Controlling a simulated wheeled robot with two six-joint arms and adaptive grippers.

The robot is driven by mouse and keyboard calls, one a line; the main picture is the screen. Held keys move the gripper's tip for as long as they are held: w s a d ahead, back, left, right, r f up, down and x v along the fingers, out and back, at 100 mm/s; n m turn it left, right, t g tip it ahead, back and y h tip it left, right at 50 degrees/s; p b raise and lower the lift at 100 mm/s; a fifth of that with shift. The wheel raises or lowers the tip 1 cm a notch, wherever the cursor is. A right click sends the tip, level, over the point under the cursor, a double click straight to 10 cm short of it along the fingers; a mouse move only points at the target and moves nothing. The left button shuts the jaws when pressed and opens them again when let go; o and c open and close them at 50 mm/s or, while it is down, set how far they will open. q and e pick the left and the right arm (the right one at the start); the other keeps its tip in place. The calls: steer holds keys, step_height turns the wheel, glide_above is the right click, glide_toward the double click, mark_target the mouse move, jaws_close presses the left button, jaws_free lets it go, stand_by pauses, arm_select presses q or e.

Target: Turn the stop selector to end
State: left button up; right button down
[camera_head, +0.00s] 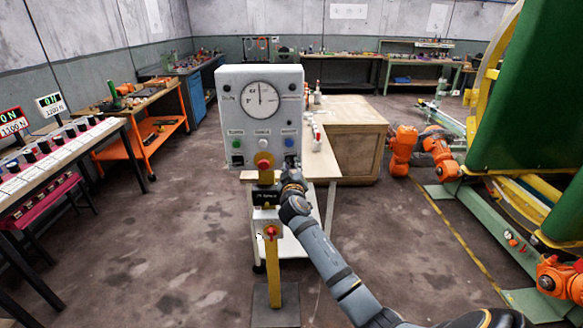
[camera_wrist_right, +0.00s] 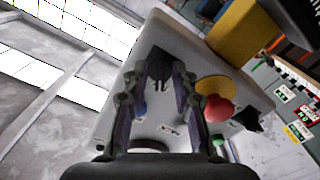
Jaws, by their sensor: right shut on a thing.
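A grey control box (camera_head: 262,118) with a round dial (camera_head: 262,99) stands on a yellow post. At the lower right of its front, my right gripper (camera_head: 291,166) reaches the panel from below right. In the right wrist view, a black selector knob (camera_wrist_right: 158,76) sits between the two fingers of my right gripper (camera_wrist_right: 159,70). The fingers are shut on the knob, one on each side. I take it to be the stop selector; its label is not readable. In the head view the hand mostly hides the knob. My left gripper is not in view.
A red mushroom button on a yellow base (camera_head: 264,161) is left of the hand. Green (camera_head: 236,143), white and blue (camera_head: 289,142) buttons are above. A lower box with a red knob (camera_head: 271,231) is on the post. A table stands behind.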

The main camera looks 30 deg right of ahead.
steer(key=c, duration=1.4)
jaws_free()
steer(key=shift+c, duration=0.2)
steer(key=v, duration=1.2)
